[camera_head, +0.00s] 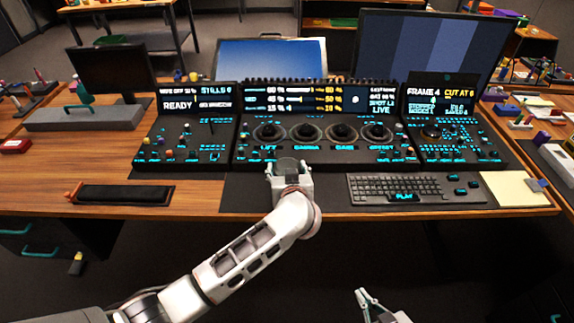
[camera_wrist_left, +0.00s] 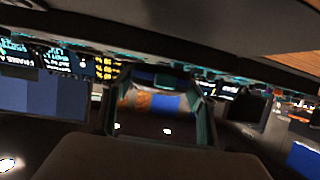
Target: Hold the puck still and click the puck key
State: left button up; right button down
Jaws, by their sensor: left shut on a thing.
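My left gripper (camera_head: 289,164) is at the front edge of the control panel, in the middle, just below the row of trackballs. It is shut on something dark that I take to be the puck. The fingers hide most of it, and its key cannot be made out. In the left wrist view, the teal-edged fingers (camera_wrist_left: 158,120) frame a dark area with small white spots. My right gripper (camera_head: 374,303) is low in the head view, in front of the desk and away from the panel.
The panel (camera_head: 320,155) carries several trackballs (camera_head: 307,132), small knobs and lit screens. A keyboard (camera_head: 395,188) lies right of my left gripper, with a pale paper pad (camera_head: 510,188) beyond it. A dark tray (camera_head: 124,194) lies at left. Monitors stand behind the panel.

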pick_arm(q)
jog(key=shift+f+b, duration=1)
jog(key=shift+f, duration=2.1)
jog(key=shift+f, duration=0.3)
jog(key=o, duration=1.1)
jog(key=shift+c, duration=0.2)
jog(key=shift+s, duration=0.1)
